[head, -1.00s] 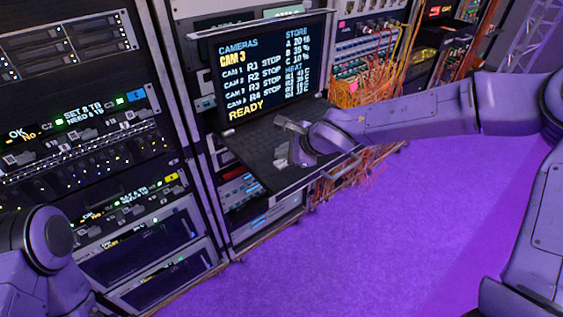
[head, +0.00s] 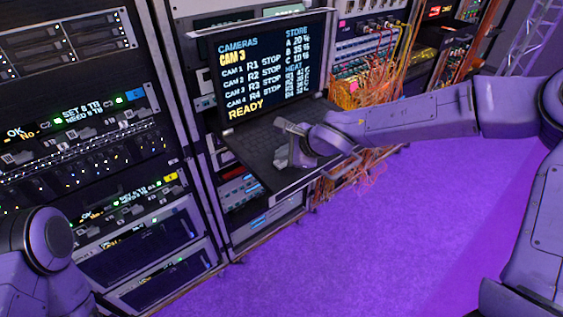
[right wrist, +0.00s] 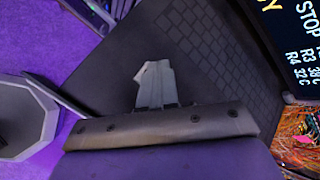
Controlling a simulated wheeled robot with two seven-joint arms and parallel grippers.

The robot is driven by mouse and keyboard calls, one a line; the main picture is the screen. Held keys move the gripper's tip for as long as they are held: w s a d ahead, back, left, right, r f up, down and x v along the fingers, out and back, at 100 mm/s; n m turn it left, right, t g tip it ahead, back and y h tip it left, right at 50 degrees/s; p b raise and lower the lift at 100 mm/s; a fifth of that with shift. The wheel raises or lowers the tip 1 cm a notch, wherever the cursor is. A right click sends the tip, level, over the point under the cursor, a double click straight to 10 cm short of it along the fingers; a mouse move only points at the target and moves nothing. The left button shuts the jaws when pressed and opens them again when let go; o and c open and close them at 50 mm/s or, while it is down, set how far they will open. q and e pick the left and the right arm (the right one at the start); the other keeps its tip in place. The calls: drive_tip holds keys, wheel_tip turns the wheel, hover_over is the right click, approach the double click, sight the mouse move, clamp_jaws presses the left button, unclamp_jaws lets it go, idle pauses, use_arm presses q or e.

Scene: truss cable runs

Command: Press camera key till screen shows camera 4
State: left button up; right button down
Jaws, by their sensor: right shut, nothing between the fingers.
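The screen (head: 265,70) on the rack's pull-out console reads "CAM 3" in yellow under "CAMERAS", with "READY" at the bottom. Below it the dark keyboard (head: 262,147) lies on the pulled-out drawer; single key labels are too small to read. My right gripper (head: 280,160) is over the right front part of the keyboard, fingers shut and empty. In the right wrist view the shut fingers (right wrist: 155,82) point toward the key rows (right wrist: 205,45); I cannot tell whether they touch a key. The camera key cannot be made out. My left gripper is out of view.
Racks with lit panels (head: 90,120) stand to the left. Orange cables (head: 365,95) hang in a tangle right of the screen, close to my right arm. The purple floor (head: 330,250) in front is clear.

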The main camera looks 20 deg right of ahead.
sight(284, 164)
drive_tip(key=shift+f+b, duration=0.35)
drive_tip(key=shift+f, duration=0.1)
idle(0.4)
drive_tip(key=shift+r, duration=0.1)
drive_tip(key=shift+r+p, duration=0.8)
drive_tip(key=shift+p, duration=0.15)
wheel_tip(284, 164, up, 5)
drive_tip(key=p, duration=0.5)
drive_tip(key=shift+p, duration=0.35)
drive_tip(key=shift+s+f, duration=0.1)
idle(1.1)
